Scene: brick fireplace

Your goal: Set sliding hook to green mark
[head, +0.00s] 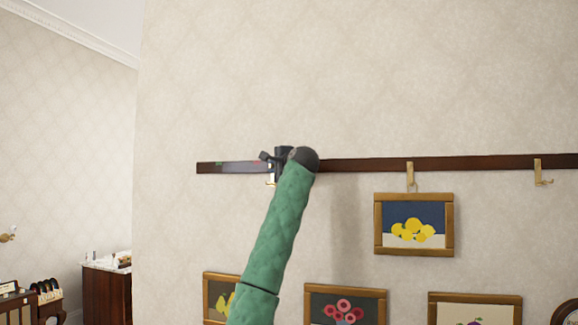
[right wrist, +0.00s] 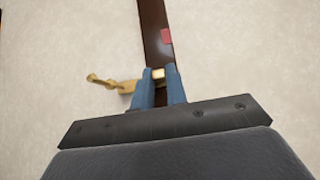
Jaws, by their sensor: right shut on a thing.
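A dark wooden rail (head: 350,164) runs along the wall. The sliding brass hook shows as a small bit (head: 270,182) below the rail's left part, and its curved arm (right wrist: 112,84) sticks out to the left in the right wrist view. My right gripper (head: 272,160) is at the rail there. In the right wrist view its blue fingers (right wrist: 158,75) are shut on the hook's brass body, which sits on the rail. A red mark (right wrist: 166,36) lies on the rail a little beyond the fingers. My left gripper is out of view.
Two more brass hooks (head: 410,175) (head: 538,172) are farther right on the rail. A framed lemon picture (head: 414,224) hangs under the nearer one. More framed pictures (head: 345,306) hang below my right arm. The wall above the rail is clear.

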